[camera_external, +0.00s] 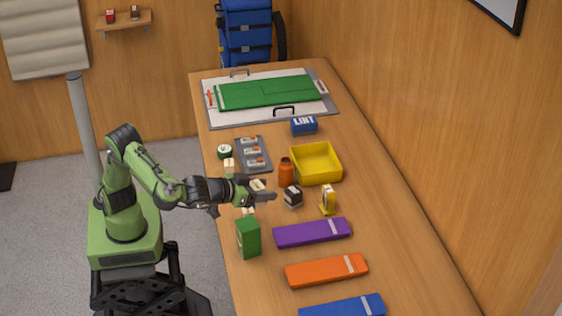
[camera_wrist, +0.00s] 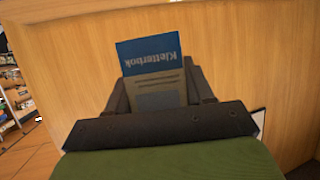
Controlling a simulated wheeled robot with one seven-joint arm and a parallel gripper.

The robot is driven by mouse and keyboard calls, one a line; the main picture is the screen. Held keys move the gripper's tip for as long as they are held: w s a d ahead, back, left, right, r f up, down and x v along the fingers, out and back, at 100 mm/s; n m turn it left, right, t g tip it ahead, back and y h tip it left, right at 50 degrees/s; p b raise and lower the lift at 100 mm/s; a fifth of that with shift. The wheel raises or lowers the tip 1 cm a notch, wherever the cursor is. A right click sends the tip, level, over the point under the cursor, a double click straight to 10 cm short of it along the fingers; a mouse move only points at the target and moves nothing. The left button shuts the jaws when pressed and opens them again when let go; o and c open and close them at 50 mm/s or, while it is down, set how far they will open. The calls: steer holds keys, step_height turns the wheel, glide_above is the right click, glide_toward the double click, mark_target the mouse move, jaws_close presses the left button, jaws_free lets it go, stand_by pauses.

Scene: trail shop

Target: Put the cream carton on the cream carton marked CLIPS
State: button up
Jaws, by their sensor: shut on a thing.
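My gripper (camera_external: 262,190) is shut on a small cream carton (camera_external: 257,184), held above the near-left part of the table. In the wrist view the held carton (camera_wrist: 158,95) sits between the fingers, with a blue panel with lettering at its far end. Other small cream things show on the table: one (camera_external: 229,163) by the left edge and one (camera_external: 247,211) below my gripper, partly hidden. A dark box with a pale top (camera_external: 293,196) stands just right of my gripper. I cannot read CLIPS on any of them.
A grey tray (camera_external: 241,141) with several small items, an orange bottle (camera_external: 286,171), a yellow bin (camera_external: 328,148) and a blue LINT box (camera_external: 304,125) stand beyond. A green box (camera_external: 248,238), yellow item (camera_external: 327,201) and purple box (camera_external: 312,232) are nearer. The table's right side is clear.

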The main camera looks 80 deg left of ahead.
steer(key=s+a+r+n+g+y+p, duration=0.1)
steer(key=a+n+g+y+p, duration=0.3)
steer(key=a, duration=1)
steer(key=shift+n+t+y, duration=0.4)
steer(key=shift+n+y, duration=0.3)
step_height(320, 180, down, 15)
steer(key=b, duration=0.4)
steer(key=shift+a, duration=0.1)
steer(key=shift+f, duration=0.1)
steer(key=o, duration=1)
steer(key=shift+o, duration=0.2)
